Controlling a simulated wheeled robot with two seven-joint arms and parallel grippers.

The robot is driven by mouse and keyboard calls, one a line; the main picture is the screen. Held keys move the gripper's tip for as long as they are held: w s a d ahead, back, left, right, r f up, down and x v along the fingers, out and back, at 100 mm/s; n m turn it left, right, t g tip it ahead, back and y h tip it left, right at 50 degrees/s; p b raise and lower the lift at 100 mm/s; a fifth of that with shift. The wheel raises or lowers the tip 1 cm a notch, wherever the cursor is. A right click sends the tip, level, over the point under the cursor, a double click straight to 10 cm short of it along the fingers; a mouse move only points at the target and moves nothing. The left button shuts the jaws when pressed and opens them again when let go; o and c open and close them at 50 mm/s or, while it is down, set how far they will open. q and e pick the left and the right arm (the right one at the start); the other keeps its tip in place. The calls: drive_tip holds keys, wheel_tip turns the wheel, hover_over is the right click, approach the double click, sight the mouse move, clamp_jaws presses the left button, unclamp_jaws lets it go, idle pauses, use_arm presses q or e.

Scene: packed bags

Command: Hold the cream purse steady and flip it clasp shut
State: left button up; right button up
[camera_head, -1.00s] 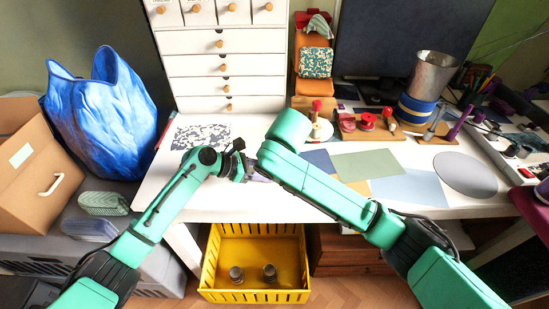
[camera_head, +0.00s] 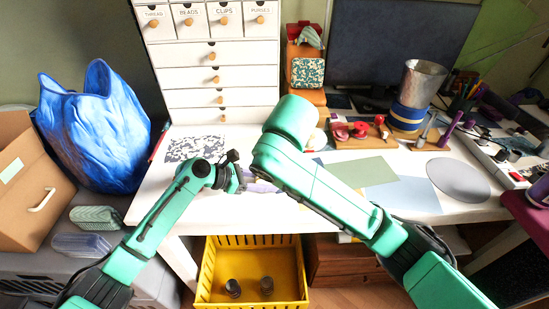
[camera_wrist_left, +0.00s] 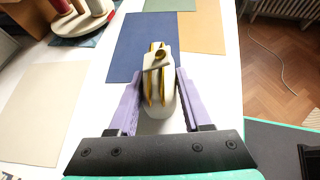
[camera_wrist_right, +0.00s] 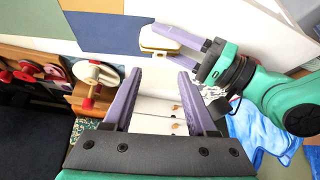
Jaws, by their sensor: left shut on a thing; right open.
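The cream purse (camera_wrist_left: 160,100) with a gold frame stands between the purple fingers of my left gripper (camera_wrist_left: 158,80), which is shut on its sides. Two gold rims run along its top with a dark gap between them; a small knob sits at the far end. In the right wrist view the purse (camera_wrist_right: 158,42) lies beyond my right gripper (camera_wrist_right: 159,73), which is open and empty, apart from it. My left gripper (camera_wrist_right: 178,42) also shows there. In the head view, my arms hide most of the purse and my right fingers.
The white table (camera_head: 210,208) carries flat coloured sheets (camera_head: 362,172) and red-topped stamps on a wooden rack (camera_head: 365,132). White drawers (camera_head: 215,55) stand behind. A metal cup (camera_head: 422,82) is at the right, a blue bag (camera_head: 100,130) at the left. A yellow crate (camera_head: 205,270) is below the table.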

drive_tip(key=v, duration=0.4)
drive_tip(key=shift+g, duration=0.7)
drive_tip(key=x, duration=0.5)
drive_tip(key=w+x, duration=0.1)
drive_tip(key=x, duration=0.5)
drive_tip(key=shift+w, duration=0.15)
clamp_jaws()
